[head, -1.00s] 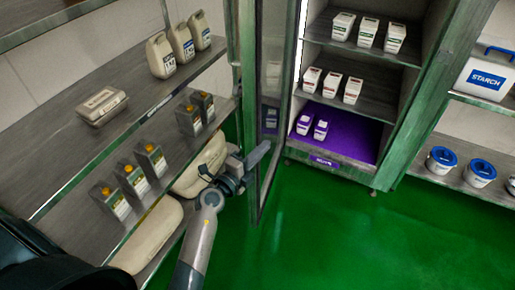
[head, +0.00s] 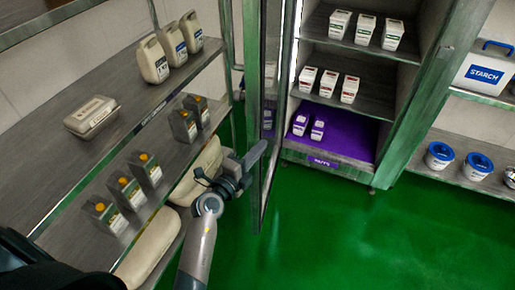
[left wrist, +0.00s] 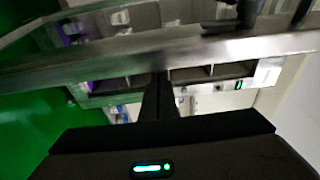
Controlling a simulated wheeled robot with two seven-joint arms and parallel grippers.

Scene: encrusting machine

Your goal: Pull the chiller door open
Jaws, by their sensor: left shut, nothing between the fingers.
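The chiller (head: 350,90) stands open at the back, showing shelves of small white cartons and a purple bottom shelf. Its glass door (head: 285,80), with a grey-green frame, is swung out towards me and shows nearly edge-on. My left gripper (head: 262,150) is shut and empty at the door's free edge, about midway down the visible door. In the left wrist view the closed fingers (left wrist: 160,95) point at a long metal bar crossing the picture, likely the door frame. I cannot tell whether they touch it. My right gripper is out of view.
A steel shelf rack (head: 100,150) with jugs, a carton and yellow-capped containers stands close on the left, beside my left arm. Another rack on the right holds a starch box (head: 485,75) and blue-lidded tubs. The green floor (head: 340,235) before the chiller is clear.

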